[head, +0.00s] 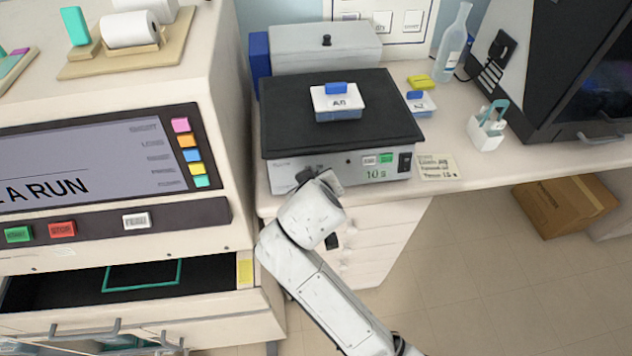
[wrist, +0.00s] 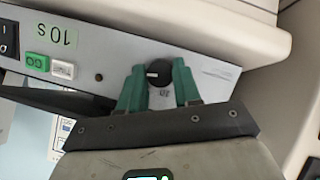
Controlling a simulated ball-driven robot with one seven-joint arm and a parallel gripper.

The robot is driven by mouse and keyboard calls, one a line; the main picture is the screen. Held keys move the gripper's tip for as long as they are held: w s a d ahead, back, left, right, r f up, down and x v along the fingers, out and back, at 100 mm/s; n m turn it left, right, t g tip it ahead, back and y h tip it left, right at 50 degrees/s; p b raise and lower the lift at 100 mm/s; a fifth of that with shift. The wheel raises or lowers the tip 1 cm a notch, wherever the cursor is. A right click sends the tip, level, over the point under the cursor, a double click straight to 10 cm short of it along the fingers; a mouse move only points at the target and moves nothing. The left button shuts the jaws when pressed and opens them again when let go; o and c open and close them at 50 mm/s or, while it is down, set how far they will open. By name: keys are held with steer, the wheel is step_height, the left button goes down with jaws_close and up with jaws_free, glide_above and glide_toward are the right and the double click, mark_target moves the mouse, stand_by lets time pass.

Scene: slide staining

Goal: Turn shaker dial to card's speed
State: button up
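The shaker (head: 300,172) has a black platform and a pale front panel. In the wrist view its black round dial (wrist: 159,73) has a white mark pointing to the picture's left. My gripper (wrist: 158,82) has its two green fingers apart, one on each side of the dial; I cannot tell whether they touch it. A label beside the dial is too small to read surely. In the head view my gripper (head: 318,180) is at the panel's left part and hides the dial. The card (head: 438,167) lies right of the shaker; its writing is too blurred to read.
The panel shows "10 s" (head: 376,175), a green button (head: 386,158), a white button (head: 369,161) and a black switch (head: 405,162). A labelled box (head: 337,103) stands on the platform. A large machine (head: 215,100) with an open drawer stands close left.

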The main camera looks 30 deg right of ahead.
steer(key=o, duration=0.5)
steer(key=shift+f, duration=0.1)
steer(key=shift+c, duration=0.2)
steer(key=v, duration=1.1)
steer(key=shift+b, duration=0.3)
steer(key=shift+f, duration=0.15)
